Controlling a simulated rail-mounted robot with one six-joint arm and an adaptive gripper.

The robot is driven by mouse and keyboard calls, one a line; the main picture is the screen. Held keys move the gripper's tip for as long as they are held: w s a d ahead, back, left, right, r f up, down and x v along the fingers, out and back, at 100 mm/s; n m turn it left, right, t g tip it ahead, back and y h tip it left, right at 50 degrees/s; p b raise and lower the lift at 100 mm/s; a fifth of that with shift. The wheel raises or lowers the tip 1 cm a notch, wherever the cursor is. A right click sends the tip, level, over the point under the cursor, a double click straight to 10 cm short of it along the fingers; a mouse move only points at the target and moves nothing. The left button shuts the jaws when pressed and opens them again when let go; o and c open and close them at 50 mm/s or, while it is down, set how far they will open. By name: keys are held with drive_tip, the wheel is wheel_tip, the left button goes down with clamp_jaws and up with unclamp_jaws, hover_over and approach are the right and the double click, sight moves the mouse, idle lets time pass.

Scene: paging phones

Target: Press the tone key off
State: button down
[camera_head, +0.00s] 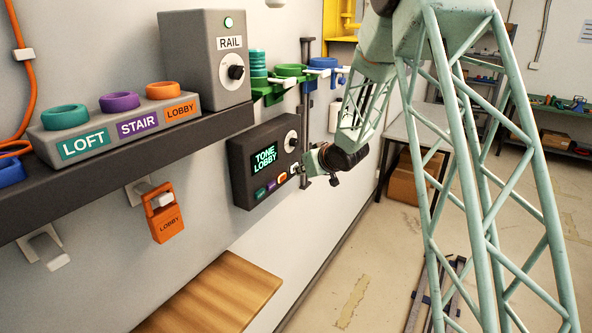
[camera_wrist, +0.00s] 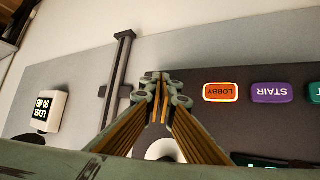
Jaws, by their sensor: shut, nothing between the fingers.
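The dark tone box (camera_head: 263,160) is on the wall, and its screen (camera_head: 264,160) reads "TONE LOBBY". Along its lower edge are small green, purple and orange keys. In the wrist view, the picture is upside down; the orange LOBBY key (camera_wrist: 221,92) has a bright rim, with the purple STAIR key (camera_wrist: 272,92) beside it and a green key (camera_wrist: 314,92) cut off at the edge. My gripper (camera_wrist: 162,88) is shut and empty, left of the LOBBY key in that view. In the head view my gripper (camera_head: 297,170) is at the box's right edge; contact cannot be told.
A shelf (camera_head: 120,150) holds a key panel (camera_head: 120,125) and the RAIL box (camera_head: 206,60). An orange LOBBY tag (camera_head: 168,224) hangs below it. A vertical rail (camera_head: 305,120) stands right of the box. A white LEVEL unit (camera_wrist: 47,112) is at left.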

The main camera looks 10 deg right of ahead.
drive_tip(key=shift+s+d, duration=0.3)
drive_tip(key=shift+d, duration=0.05)
idle(1.1)
drive_tip(key=shift+s+d, duration=1.95)
drive_tip(key=shift+d, duration=0.25)
